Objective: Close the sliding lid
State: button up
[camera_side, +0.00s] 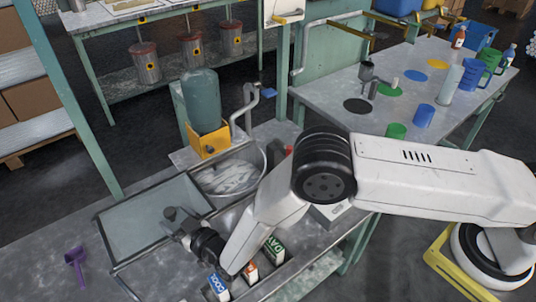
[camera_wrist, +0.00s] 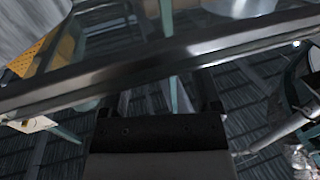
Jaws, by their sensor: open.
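The sliding lid (camera_side: 140,225) looks like a pale, glassy panel in a dark frame, lying on the near bench. A dark knob-like piece (camera_side: 170,213) shows at its right part; I cannot tell whether it is the lid's handle. My gripper (camera_side: 182,236) is just below that piece, low over the lid's right side. In the wrist view my gripper (camera_wrist: 160,106) is open with its fingers spread, and no object shows clearly between them. A metal frame bar (camera_wrist: 165,58) crosses close in front of it. Contact with the lid cannot be told.
A basin (camera_side: 228,170) with whitish contents is right of the lid, beside a yellow holder (camera_side: 208,140) with a tinted jar. Small cartons (camera_side: 273,250) stand right of my gripper. A purple scoop (camera_side: 75,258) lies left. The bench's left part is mostly clear.

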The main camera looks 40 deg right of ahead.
aim_at(166, 210)
jog(key=shift+x, duration=2.2)
jog(key=shift+c, duration=0.2)
grip_shut()
